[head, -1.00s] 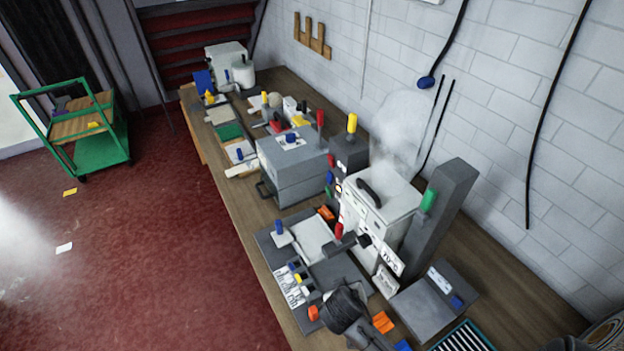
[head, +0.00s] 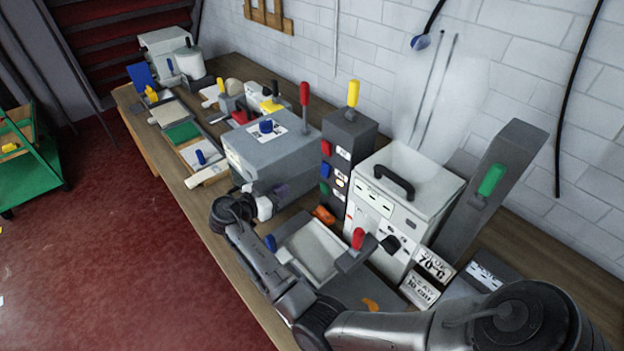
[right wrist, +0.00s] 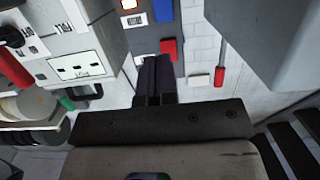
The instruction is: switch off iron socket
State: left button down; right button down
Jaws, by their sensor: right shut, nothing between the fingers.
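A dark grey switch tower (head: 348,135) stands between the grey box and the white machine. Its front carries a red switch (head: 326,148), a blue switch (head: 325,170), a green switch (head: 324,188), white labels and a small orange light (head: 341,181). The white machine (head: 372,225) has a slotted socket-like panel (head: 374,196). I cannot read which one is the iron socket. My right gripper (head: 284,190) is shut and empty, left of the tower. In the right wrist view, its fingers (right wrist: 155,62) point at the tower, beside the red switch (right wrist: 168,48); contact is unclear.
The grey box (head: 270,150) with a red lever (head: 304,95) stands close behind my right gripper. A grey post (head: 495,185) with a green handle stands at right.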

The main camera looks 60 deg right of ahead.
aim_at(324, 173)
pick_arm(q)
jog(key=shift+f, duration=0.55)
pick_arm(e)
jog(key=shift+w+f, duration=0.15)
jog(key=shift+f, duration=0.2)
pick_arm(q)
jog(key=shift+d, duration=0.1)
